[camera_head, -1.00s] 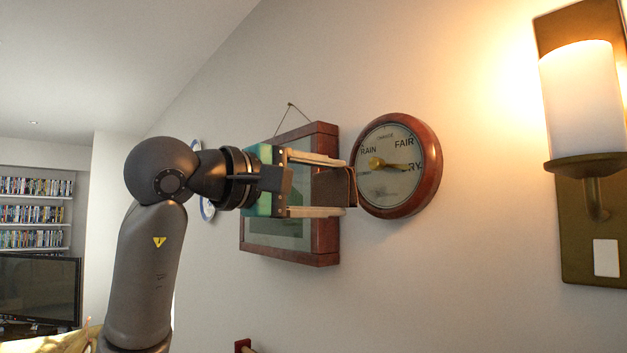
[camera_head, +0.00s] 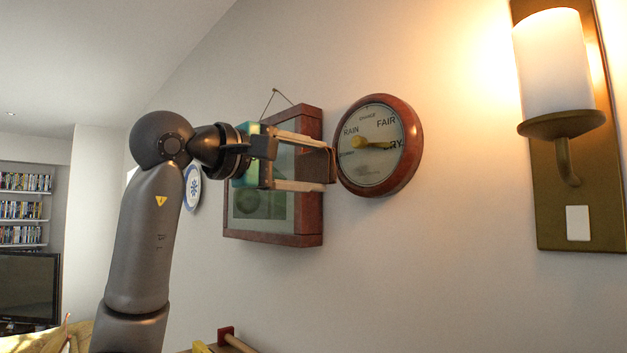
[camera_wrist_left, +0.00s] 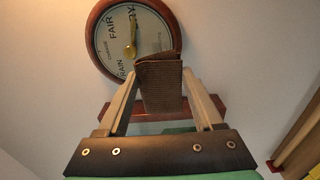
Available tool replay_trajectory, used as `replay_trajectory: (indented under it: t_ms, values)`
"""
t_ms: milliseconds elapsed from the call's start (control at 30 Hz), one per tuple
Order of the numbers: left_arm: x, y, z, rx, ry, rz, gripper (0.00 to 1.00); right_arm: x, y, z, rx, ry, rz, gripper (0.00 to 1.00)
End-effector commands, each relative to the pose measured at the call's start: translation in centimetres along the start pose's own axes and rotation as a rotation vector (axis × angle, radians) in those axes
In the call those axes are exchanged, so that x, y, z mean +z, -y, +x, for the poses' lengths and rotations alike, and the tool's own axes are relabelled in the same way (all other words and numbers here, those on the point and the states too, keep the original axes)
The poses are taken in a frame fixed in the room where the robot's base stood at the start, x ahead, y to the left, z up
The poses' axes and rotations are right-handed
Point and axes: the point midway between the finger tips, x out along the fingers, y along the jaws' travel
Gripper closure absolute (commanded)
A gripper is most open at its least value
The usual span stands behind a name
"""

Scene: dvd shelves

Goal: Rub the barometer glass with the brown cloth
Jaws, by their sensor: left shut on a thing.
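The barometer (camera_head: 372,172) is a round dial in a red-brown wooden rim on the wall, with a brass knob and a pointer. Its face also shows in the left wrist view (camera_wrist_left: 119,45). My left gripper (camera_head: 332,166) comes in from the left and is shut on the folded brown cloth (camera_head: 317,165). The cloth (camera_wrist_left: 161,88) stands between the fingertips in the left wrist view and overlaps the barometer's near rim and face edge there. I cannot tell whether it touches the glass. My right gripper is not in view.
A wood-framed picture (camera_head: 308,215) hangs behind my left gripper, left of the barometer. A lit wall lamp (camera_head: 556,65) is at the right. A blue-and-white plate (camera_head: 192,187) hangs farther left. The wall below the barometer is bare.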

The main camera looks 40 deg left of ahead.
Motion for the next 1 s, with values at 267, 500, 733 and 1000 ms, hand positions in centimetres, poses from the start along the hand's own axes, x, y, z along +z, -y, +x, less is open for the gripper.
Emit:
replay_trajectory:
  t_ms: [267, 500, 733, 1000]
  values:
    - [-0.7, -0.1, 0.9, 0.000, 0.001, 0.002, 0.84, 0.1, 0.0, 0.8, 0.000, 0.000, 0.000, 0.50]
    - [-0.7, -0.1, 3.3, -0.002, 0.001, 0.002, 0.84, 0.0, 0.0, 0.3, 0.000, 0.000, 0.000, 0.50]
    - [-0.7, -0.2, 5.4, -0.001, 0.001, 0.002, 0.84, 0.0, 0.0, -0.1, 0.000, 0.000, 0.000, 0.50]
    - [-0.7, -0.1, 6.3, 0.000, -0.001, 0.003, 0.84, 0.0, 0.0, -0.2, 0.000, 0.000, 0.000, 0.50]
